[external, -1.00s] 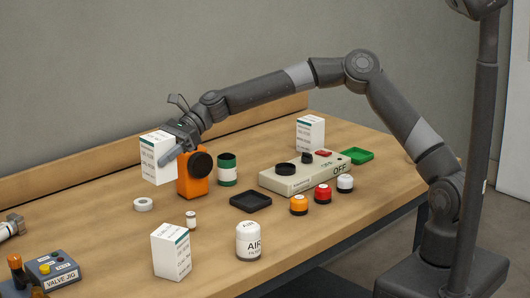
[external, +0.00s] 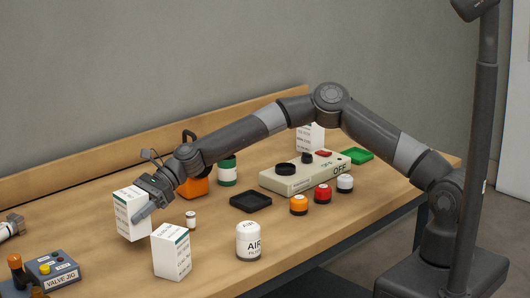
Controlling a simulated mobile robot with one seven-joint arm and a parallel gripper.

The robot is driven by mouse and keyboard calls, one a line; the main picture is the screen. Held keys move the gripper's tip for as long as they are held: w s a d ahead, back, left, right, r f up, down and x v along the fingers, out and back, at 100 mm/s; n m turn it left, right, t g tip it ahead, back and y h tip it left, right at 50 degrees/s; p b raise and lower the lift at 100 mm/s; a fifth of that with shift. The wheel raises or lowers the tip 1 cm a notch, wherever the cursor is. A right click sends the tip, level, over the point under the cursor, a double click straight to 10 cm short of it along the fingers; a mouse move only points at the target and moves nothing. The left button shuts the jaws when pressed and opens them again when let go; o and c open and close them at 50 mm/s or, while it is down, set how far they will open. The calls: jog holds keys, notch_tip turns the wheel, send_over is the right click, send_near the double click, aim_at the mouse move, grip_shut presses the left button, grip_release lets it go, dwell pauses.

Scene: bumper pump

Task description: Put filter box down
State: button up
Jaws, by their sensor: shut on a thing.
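My gripper (external: 143,200) is shut on a white filter box (external: 131,215) with printed text and a teal stripe along its top. The held box is roughly upright, over the left part of the table. I cannot tell whether its base touches the table. A second, similar white box (external: 171,252) stands on the table in front and to the right of it. A third white box (external: 311,135) stands at the back right, partly behind my arm.
The air filter canister (external: 249,241) and a small white jar (external: 191,219) stand to the right. The valve jig (external: 55,272) is at the front left. My arm partly covers the orange pump (external: 195,187). The black tray (external: 250,202) lies mid-table.

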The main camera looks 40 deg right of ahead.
aim_at(124, 232)
jog(key=shift+f, duration=1.95)
jog(key=shift+f, duration=0.15)
jog(key=o, duration=1.3)
jog(key=v, duration=1.2)
